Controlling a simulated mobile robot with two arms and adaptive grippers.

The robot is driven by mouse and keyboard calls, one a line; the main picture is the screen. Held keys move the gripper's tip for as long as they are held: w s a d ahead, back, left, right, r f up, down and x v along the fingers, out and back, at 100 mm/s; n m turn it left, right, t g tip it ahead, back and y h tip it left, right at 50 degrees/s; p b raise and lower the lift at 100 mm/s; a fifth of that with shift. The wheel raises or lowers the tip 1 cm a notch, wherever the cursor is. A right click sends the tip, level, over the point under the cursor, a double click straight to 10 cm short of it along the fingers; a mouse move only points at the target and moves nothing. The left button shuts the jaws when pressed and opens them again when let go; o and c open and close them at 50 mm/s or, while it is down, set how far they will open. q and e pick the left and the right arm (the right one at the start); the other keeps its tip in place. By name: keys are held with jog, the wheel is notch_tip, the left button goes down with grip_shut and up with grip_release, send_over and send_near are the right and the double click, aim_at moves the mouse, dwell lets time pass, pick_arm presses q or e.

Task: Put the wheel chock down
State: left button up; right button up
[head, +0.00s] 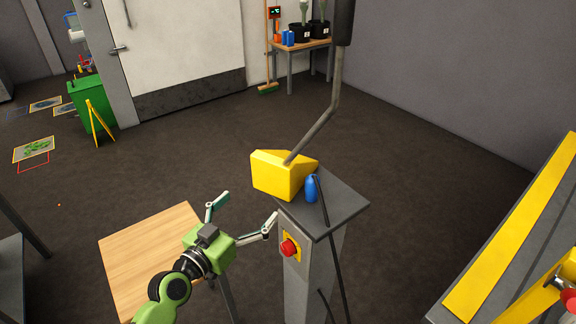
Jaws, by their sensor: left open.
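The yellow wheel chock (279,174) is a wedge-shaped block at the top of a grey pedestal (340,205), over its far left part. A bent grey rod (325,118) runs down to the chock's top; I cannot tell whether it is fixed to it. My left gripper (246,211) is open and empty, in front of and left of the chock, with its fingers spread. One fingertip shows close to the pedestal's left edge; I cannot tell whether they touch. My right gripper is not in view.
A blue object (311,188) with a black cable stands on the pedestal, and a red button (289,248) is on its side. A wooden table (150,245) is left of my gripper. A yellow-striped surface (510,235) lies at right. The floor behind is mostly clear.

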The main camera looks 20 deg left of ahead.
aim_at(270, 176)
pick_arm(q)
jog(key=shift+t, duration=0.3)
jog(key=w+r, duration=0.1)
jog(key=w, duration=0.1)
jog(key=w+d+r+p, duration=0.1)
jog(key=w, duration=0.2)
jog(key=w+d+r+p, duration=0.1)
jog(key=w, duration=0.1)
jog(key=shift+w+d, duration=0.2)
jog(key=p+x, duration=0.1)
jog(key=x, duration=0.4)
jog(key=shift+a, duration=0.1)
jog(key=shift+w, duration=0.55)
jog(key=shift+s, duration=0.1)
jog(key=c, duration=1.4)
jog(key=shift+r, duration=0.1)
jog(key=shift+c, duration=0.9)
jog(key=shift+r, duration=0.15)
